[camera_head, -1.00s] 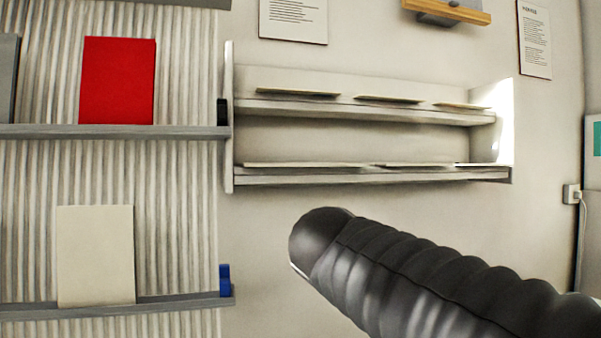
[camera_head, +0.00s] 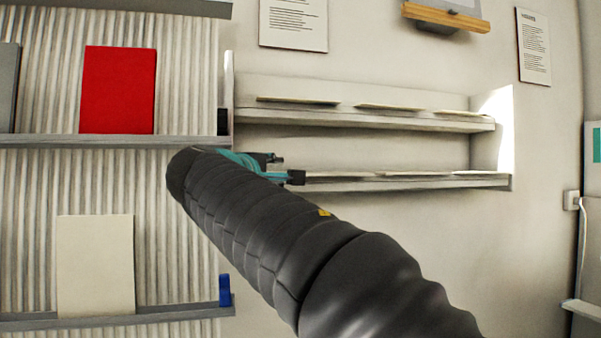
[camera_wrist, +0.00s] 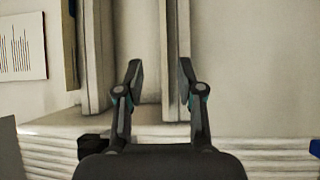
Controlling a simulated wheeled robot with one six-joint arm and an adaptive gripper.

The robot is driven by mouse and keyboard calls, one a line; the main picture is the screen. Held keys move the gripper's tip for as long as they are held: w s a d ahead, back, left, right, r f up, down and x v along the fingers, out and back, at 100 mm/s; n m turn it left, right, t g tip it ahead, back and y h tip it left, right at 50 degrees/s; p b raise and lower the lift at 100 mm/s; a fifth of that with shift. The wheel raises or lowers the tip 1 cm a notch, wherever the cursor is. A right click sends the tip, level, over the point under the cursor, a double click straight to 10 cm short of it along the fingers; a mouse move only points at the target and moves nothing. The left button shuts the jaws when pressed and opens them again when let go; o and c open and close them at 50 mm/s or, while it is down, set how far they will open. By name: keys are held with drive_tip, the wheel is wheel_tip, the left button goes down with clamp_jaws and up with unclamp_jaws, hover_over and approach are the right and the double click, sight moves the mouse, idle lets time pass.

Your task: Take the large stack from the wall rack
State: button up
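The wall rack (camera_head: 365,122) has two shelves. Thin, pale flat stacks lie on its upper shelf, such as the left one (camera_head: 297,101), and on its lower shelf (camera_head: 405,174). I cannot tell which is the large stack. My gripper (camera_head: 290,168) is at the left end of the lower shelf, partly hidden behind my dark arm, which also hides that shelf's left end. The rack's shelves run upright there, and the right finger overlaps one shelf edge (camera_wrist: 178,30).
A ribbed panel (camera_head: 180,210) at the left carries a red board (camera_head: 118,90) and a cream board (camera_head: 95,264) on ledges. A blue block (camera_head: 224,290) sits at the lower ledge's end. A wooden ledge (camera_head: 446,17) is above. The wall below the rack is bare.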

drive_tip(key=shift+f+p+x, duration=0.1)
drive_tip(key=shift+p+x, duration=0.2)
drive_tip(key=shift+x, duration=1.4)
drive_tip(key=shift+f+p+x, duration=0.15)
drive_tip(key=shift+p+x, duration=0.15)
drive_tip(key=shift+x, duration=1.45)
drive_tip(key=shift+a, duration=0.15)
clamp_jaws()
